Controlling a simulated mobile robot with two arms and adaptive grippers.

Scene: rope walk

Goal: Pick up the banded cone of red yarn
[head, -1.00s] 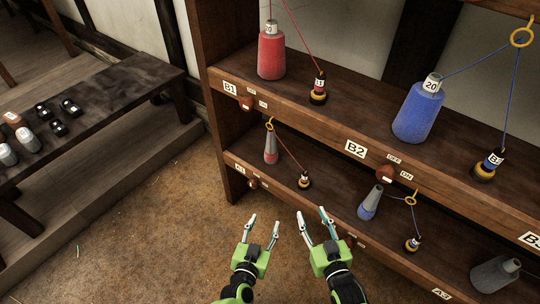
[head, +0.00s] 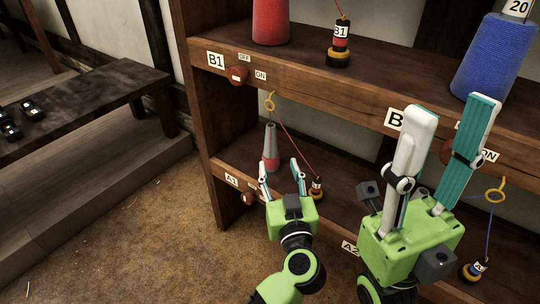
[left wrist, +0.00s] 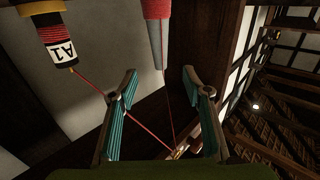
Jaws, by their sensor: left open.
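A grey cone with red yarn around its lower part (head: 271,150) stands upright on the lower shelf, behind my left gripper's fingers. In the left wrist view the cone (left wrist: 156,28) appears upside down, beyond the fingertips and between their lines. My left gripper (head: 280,166) is open and empty, just in front of the cone, apart from it. A larger red yarn cone (head: 270,20) stands on the upper shelf; its top is cut off. My right gripper (head: 457,106) is open and empty, raised in front of the shelves at the right.
A small A1 bobbin (head: 317,188) stands right of the lower cone; a red thread runs to it from a yellow ring (head: 269,101). The upper shelf's front board (head: 300,90) overhangs. A blue cone (head: 490,60) stands at the right. A dark bench (head: 90,100) is at the left.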

